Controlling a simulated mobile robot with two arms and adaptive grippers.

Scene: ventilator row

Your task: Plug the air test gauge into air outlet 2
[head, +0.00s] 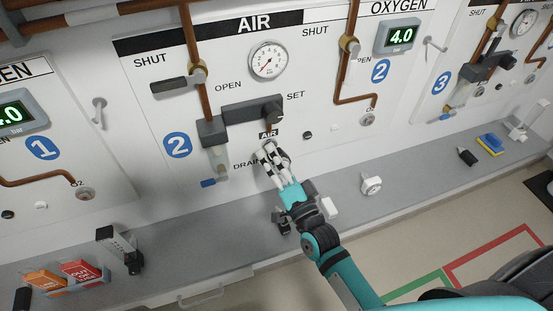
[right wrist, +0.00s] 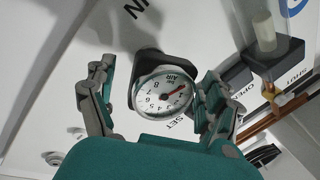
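The air test gauge (right wrist: 165,93), with a white dial marked AIR, a red needle and a dark body, is between the fingers of my right gripper (right wrist: 160,95) in the right wrist view. The left finger stands apart from its rim; the other is close to its edge. In the head view, my right gripper (head: 272,160) is at the wall just under the small AIR label (head: 268,134) of panel 2, and its fingers mostly hide the gauge. Air outlet 2 is hidden behind gauge and fingers, so I cannot tell how deep the gauge sits. My left gripper is not in view.
A regulator block (head: 250,111) and pipes stick out just above the gripper. A grey ledge (head: 330,198) runs below, with a white fitting (head: 371,185), a grey-black device (head: 120,248) and red and orange tags (head: 80,271) on it. Oxygen outlets are on both sides.

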